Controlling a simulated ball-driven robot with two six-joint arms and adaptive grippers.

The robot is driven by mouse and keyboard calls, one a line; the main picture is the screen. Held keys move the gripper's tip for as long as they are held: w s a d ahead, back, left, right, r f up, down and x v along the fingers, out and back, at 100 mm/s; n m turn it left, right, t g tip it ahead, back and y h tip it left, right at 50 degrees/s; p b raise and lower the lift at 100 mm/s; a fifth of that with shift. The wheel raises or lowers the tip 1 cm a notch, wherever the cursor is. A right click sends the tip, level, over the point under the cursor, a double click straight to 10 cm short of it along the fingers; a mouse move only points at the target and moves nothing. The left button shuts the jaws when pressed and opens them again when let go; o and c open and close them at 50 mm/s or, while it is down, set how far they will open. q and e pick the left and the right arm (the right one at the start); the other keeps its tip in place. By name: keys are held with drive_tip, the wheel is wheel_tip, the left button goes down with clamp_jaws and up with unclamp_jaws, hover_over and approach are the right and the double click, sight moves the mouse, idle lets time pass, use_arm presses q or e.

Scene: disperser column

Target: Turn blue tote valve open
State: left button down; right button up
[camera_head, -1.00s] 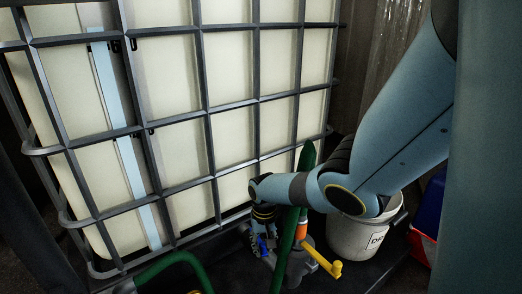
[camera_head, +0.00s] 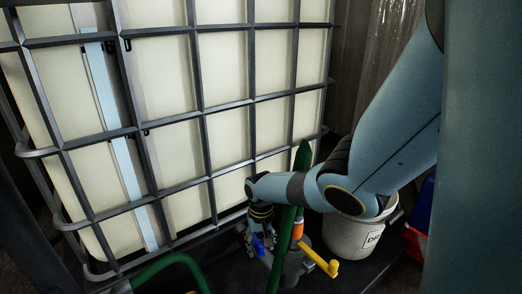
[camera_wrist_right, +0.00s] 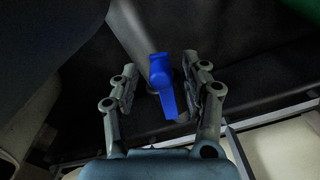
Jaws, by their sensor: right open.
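The blue tote valve handle (camera_head: 259,245) is low in front of the caged tote (camera_head: 176,95). In the right wrist view the blue handle (camera_wrist_right: 163,88) lies between the two open fingers of my right gripper (camera_wrist_right: 165,82), with a gap visible on each side. It points lengthwise toward the gripper's palm. In the head view my right gripper (camera_head: 257,236) is at the valve, and partly covers it. The grey valve body is mostly hidden there. My left gripper is not in view.
A white bucket (camera_head: 351,237) stands behind my right forearm. Another green hose (camera_head: 170,262) curves at the lower left.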

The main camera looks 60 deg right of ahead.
wheel_tip(320, 180, up, 12)
drive_tip(key=shift+f, duration=0.2)
drive_tip(key=shift+s, duration=0.1)
